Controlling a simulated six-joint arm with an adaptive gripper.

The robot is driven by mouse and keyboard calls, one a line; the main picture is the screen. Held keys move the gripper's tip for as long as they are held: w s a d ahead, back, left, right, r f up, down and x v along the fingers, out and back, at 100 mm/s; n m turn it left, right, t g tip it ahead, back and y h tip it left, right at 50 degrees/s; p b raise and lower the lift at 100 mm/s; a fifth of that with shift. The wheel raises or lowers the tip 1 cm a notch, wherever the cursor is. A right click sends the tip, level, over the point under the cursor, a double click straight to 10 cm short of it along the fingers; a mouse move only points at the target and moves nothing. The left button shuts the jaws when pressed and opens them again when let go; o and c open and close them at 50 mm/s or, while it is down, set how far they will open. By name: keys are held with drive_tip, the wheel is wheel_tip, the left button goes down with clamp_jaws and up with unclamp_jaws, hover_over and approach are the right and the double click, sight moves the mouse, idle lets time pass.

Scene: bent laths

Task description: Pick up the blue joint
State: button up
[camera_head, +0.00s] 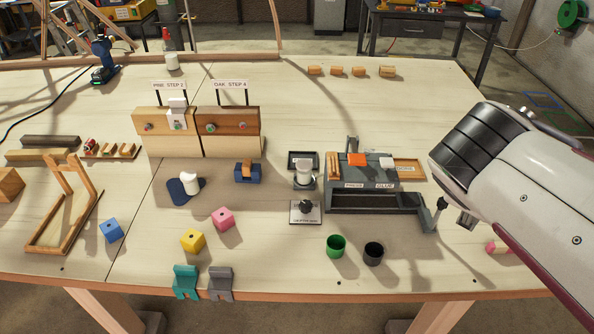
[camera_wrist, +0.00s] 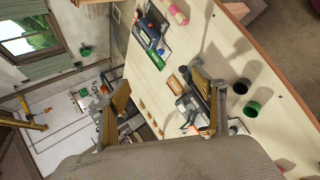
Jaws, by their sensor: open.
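The blue joint (camera_head: 110,230) looks like a small blue block with a dark hole in its face. It sits on the table at the left, in the head view, beside a wooden frame. My gripper (camera_head: 453,212) is at the right end of the table, beside the grey press and far from the blue block. In the wrist view my gripper (camera_wrist: 157,80) shows two fingers spread wide with nothing between them. I cannot make out the blue block in the wrist view.
A yellow block (camera_head: 192,240) and a pink block (camera_head: 223,219) stand right of the blue one. The wooden frame (camera_head: 65,205) rises at its left. Green (camera_head: 336,246) and black (camera_head: 373,254) cups and the grey press (camera_head: 375,200) lie between it and my gripper.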

drive_tip(key=w+a+r+n+t, duration=0.1)
drive_tip(key=w+a+n, duration=0.2)
drive_tip(key=w, duration=0.3)
drive_tip(key=w+a+n+t+h, duration=0.1)
drive_tip(key=w+a+n, duration=0.1)
drive_tip(key=w+n, duration=0.3)
drive_tip(key=w+a+r+n+t, duration=0.1)
drive_tip(key=w+a+n+t, duration=0.15)
drive_tip(key=w, duration=0.45)
drive_tip(key=n+t+y, duration=0.2)
drive_tip(key=n+y, duration=0.4)
drive_tip(key=n, duration=0.7)
hover_over(248, 169)
drive_tip(key=s+d, duration=0.3)
drive_tip(key=d, duration=0.2)
wheel_tip(248, 169, down, 20)
drive_tip(key=a+f, duration=0.1)
drive_tip(key=f, duration=0.1)
drive_tip(key=s+a+f+n, duration=0.1)
drive_tip(key=a+f, duration=0.1)
drive_tip(key=s+a+f+n, duration=0.1)
drive_tip(key=a+f, duration=0.1)
drive_tip(key=shift+s+a+f+y, duration=0.1)
drive_tip(key=shift+f+y, duration=0.05)
drive_tip(key=shift+y, duration=0.25)
drive_tip(key=shift+x, duration=1.3)
